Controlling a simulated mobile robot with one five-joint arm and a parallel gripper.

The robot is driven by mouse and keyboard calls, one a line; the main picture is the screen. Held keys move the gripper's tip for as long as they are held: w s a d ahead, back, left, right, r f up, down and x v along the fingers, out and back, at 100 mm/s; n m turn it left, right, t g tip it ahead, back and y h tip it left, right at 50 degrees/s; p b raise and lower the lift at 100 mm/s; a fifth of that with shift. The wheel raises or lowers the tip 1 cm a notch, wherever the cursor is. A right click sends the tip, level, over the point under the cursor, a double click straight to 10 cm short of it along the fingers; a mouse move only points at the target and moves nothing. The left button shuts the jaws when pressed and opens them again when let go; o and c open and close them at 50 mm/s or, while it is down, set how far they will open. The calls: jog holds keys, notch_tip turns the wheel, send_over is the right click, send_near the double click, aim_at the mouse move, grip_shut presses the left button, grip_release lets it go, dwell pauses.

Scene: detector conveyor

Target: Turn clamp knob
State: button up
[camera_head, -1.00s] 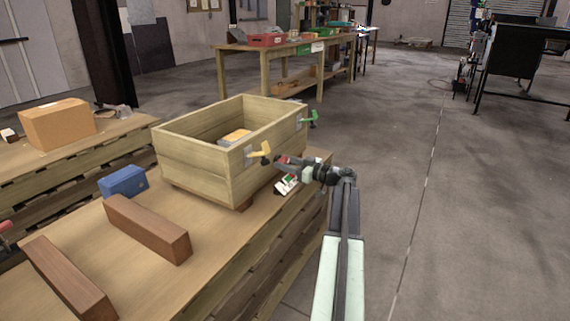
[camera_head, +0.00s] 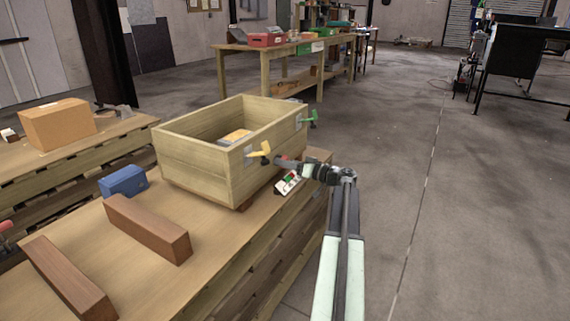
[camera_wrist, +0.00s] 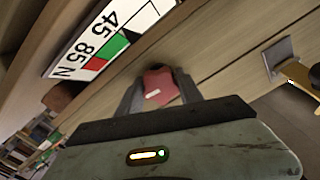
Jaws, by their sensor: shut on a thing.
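A wooden crate (camera_head: 195,172) stands on the table, with a yellow clamp knob (camera_head: 260,153) and a green clamp knob (camera_head: 307,117) on its right-hand side. A red knob (camera_wrist: 158,86) sits between my gripper's fingers (camera_wrist: 158,90) in the wrist view, with both fingers against its sides. My gripper (camera_head: 284,163) reaches the crate's side from the right in the head view, where the red knob is mostly hidden. A gauge plate (camera_head: 289,182) hangs beside it, showing green and red bands. The wrist view shows it closer (camera_wrist: 110,40), marked 45, 85 and N. No pointer is readable.
The yellow knob and its metal bracket (camera_wrist: 279,57) are close to the right of my gripper in the wrist view. A blue box (camera_head: 122,182) and brown beams (camera_head: 147,229) lie on the table.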

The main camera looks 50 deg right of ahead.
jog(key=shift+m, duration=0.3)
jog(key=o, duration=1.4)
jog(key=v, duration=0.8)
jog(key=shift+w, duration=0.1)
